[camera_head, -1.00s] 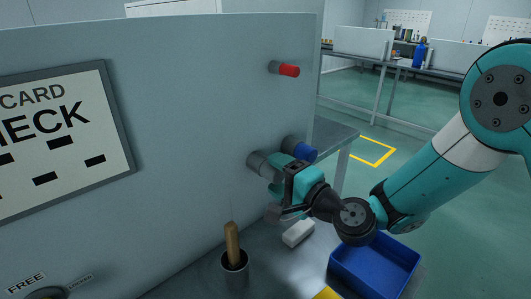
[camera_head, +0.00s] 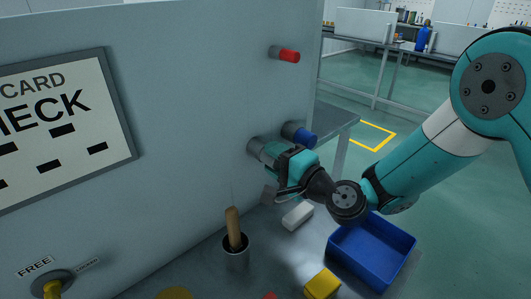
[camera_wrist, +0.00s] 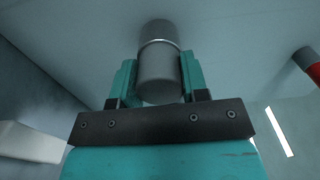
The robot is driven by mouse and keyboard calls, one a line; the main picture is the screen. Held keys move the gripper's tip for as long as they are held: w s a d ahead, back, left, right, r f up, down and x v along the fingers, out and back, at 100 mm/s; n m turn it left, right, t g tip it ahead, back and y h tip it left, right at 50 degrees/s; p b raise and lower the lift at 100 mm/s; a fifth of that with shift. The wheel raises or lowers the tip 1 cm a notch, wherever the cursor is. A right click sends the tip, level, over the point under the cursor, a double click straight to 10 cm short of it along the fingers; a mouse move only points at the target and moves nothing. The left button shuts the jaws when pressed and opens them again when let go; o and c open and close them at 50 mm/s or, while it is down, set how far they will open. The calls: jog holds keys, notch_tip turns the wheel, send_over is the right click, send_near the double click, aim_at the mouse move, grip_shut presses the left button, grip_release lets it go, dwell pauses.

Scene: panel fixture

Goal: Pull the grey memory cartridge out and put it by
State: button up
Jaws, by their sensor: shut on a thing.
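The grey memory cartridge (camera_wrist: 158,75) is a grey cylinder with a lighter ring, standing out from the panel. In the wrist view it lies between the two teal fingers of my gripper (camera_wrist: 158,88), which are shut on it. In the head view my gripper (camera_head: 272,155) is at the panel, and the grey cylinder (camera_head: 257,147) shows just left of the fingers. Its inner end still meets the panel; I cannot tell how far it is seated.
A blue-ended cylinder (camera_head: 304,136) sits close right of the grey one, and a red-ended one (camera_head: 288,56) above. Below are a white block (camera_head: 297,216), a cup with a wooden handle (camera_head: 236,252), a blue tray (camera_head: 370,252) and a yellow block (camera_head: 322,284).

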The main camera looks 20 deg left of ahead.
jog(key=shift+d, duration=0.1)
jog(key=shift+c, duration=0.5)
jog(key=shift+b+v, duration=2.5)
jog(key=shift+b, duration=0.3)
jog(key=b+v, duration=0.4)
jog(key=v, duration=0.1)
jog(key=shift+b, duration=0.3)
